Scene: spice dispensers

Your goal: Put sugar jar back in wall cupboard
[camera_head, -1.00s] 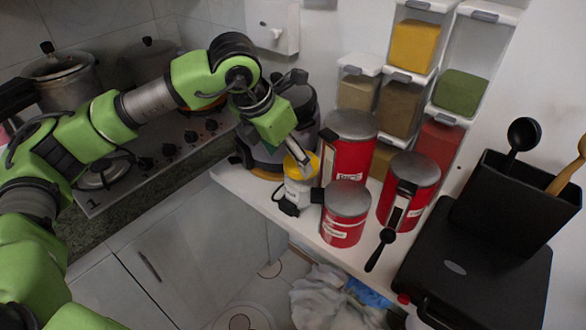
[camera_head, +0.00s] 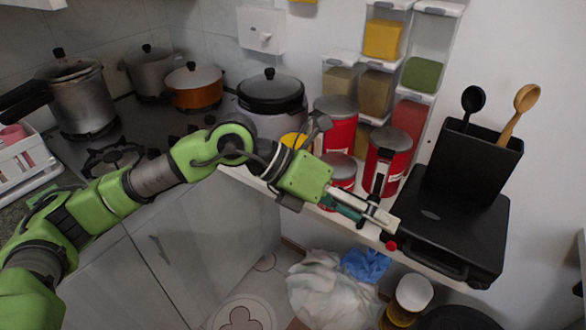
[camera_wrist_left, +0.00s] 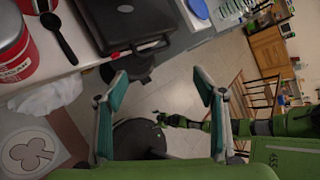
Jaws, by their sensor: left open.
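My left gripper (camera_head: 380,215) is open and empty, in front of the shelf edge beside the red canisters. In the left wrist view its two teal-padded fingers (camera_wrist_left: 160,85) stand wide apart with nothing between them. Red canisters with grey lids stand on the shelf: a tall one (camera_head: 336,122), a low one (camera_head: 340,168) partly behind my gripper, and one with a black spoon (camera_head: 388,155). A yellow-lidded jar (camera_head: 293,140) is mostly hidden behind my left arm. No wall cupboard can be made out. My right arm (camera_wrist_left: 240,127) shows in the left wrist view; its gripper is too small to judge.
A black appliance (camera_head: 450,215) and a utensil box (camera_head: 470,160) stand right of the canisters. Clear stacked containers (camera_head: 375,95) stand against the wall. A lidded pot (camera_head: 270,95) stands behind my arm. Bags (camera_head: 330,285) lie on the floor below the shelf.

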